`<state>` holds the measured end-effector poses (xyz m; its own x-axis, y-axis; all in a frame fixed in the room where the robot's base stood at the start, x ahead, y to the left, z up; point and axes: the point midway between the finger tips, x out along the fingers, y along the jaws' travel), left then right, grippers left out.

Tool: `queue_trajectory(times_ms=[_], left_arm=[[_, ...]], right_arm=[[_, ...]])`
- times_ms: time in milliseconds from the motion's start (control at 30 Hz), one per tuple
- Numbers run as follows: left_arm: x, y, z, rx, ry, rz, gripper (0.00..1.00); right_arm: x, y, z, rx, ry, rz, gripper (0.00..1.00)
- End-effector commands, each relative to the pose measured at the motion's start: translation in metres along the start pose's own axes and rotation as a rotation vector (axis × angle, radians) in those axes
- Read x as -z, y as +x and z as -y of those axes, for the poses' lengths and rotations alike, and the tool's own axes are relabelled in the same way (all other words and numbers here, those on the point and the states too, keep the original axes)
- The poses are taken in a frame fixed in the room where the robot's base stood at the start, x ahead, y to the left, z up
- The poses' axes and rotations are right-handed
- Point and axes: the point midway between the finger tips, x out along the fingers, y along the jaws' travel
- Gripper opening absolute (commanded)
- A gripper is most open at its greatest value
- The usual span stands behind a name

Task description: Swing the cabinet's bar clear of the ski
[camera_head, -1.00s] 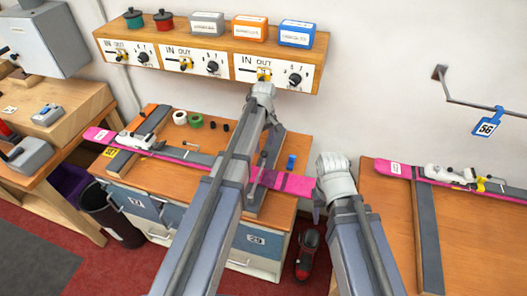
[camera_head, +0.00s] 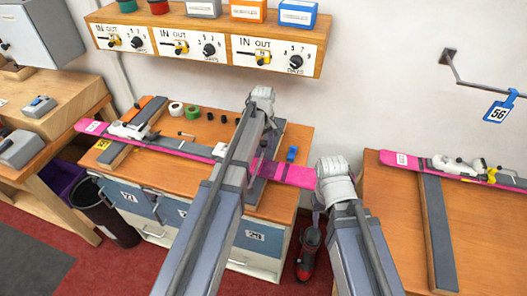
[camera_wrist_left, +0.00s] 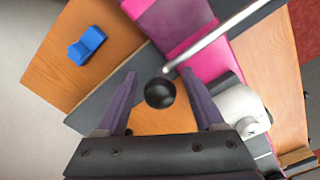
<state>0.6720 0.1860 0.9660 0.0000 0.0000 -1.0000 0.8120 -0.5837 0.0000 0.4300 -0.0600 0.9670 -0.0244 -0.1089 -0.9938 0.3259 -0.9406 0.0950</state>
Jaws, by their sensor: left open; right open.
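A pink and grey ski (camera_head: 297,175) lies across the cabinet (camera_head: 180,208) top; it also shows in the left wrist view (camera_wrist_left: 205,62). In that view, the bar (camera_wrist_left: 212,37) is a thin metal rod with a black ball knob (camera_wrist_left: 159,93). The rod crosses over the pink ski from the upper right. My left gripper (camera_wrist_left: 160,78) is open, its two fingers on either side of the knob with gaps showing. In the head view my left arm hides the bar. My right gripper (camera_head: 318,207) is near the ski's right end, its fingers partly hidden.
A wall shelf with dials (camera_head: 205,46) hangs above. A blue block (camera_head: 291,154) and tape rolls (camera_head: 192,111) lie on the cabinet top. Another bench with a ski (camera_head: 430,168) stands right, and a wall hook with tag 56 (camera_head: 499,111) is above it. A bin (camera_head: 108,212) stands left.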

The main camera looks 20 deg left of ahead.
Motion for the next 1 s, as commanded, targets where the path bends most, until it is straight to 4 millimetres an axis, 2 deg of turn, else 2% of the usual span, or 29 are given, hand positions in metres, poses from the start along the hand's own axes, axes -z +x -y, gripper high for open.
queue_trajectory(times_ms=[233,833,1000], left_arm=[[0.0000,-0.0003,0.0000,0.000,0.000,0.000,0.68],[-0.0003,-0.0002,0.0000,0.000,0.000,0.001,0.00],[-0.0006,-0.0002,0.0000,-0.001,-0.001,0.002,0.00]], right_arm=[[0.0000,-0.0003,0.0000,0.000,0.000,0.000,0.50],[0.0000,-0.0002,0.0000,0.000,0.000,0.000,0.50],[0.0000,-0.0002,0.0000,0.000,0.000,0.000,0.50]])
